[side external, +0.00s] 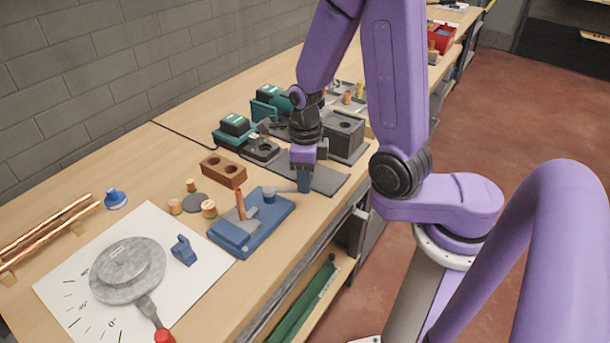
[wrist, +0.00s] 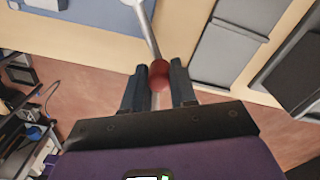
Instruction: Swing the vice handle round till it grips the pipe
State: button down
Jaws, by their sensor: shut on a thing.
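The blue vice (side external: 262,221) is on the bench, with a copper pipe (side external: 240,203) standing upright at its jaw. A grey block lies close beside the pipe; whether the jaw presses on the pipe is too small to tell. The vice handle (side external: 285,191) is a thin grey rod reaching right from the vice to my gripper (side external: 304,186). In the wrist view, the rod (wrist: 148,32) ends in a red ball knob (wrist: 158,76). My gripper (wrist: 157,80) is shut on this knob, one finger on each side. Part of the vice (wrist: 95,12) shows at the top edge.
A white sheet with a round grey plate (side external: 127,270) is at left. A dark flat plate (side external: 325,178) and grey box (side external: 343,132) are beyond my gripper. The bench edge is close.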

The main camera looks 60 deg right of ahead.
jog(key=shift+s+a, duration=0.1)
jog(key=shift+a, duration=0.05)
jog(key=c, duration=0.9)
grip_release()
jog(key=shift+r, duration=0.45)
notch_tip(320, 180, up, 17)
jog(key=shift+f, duration=0.2)
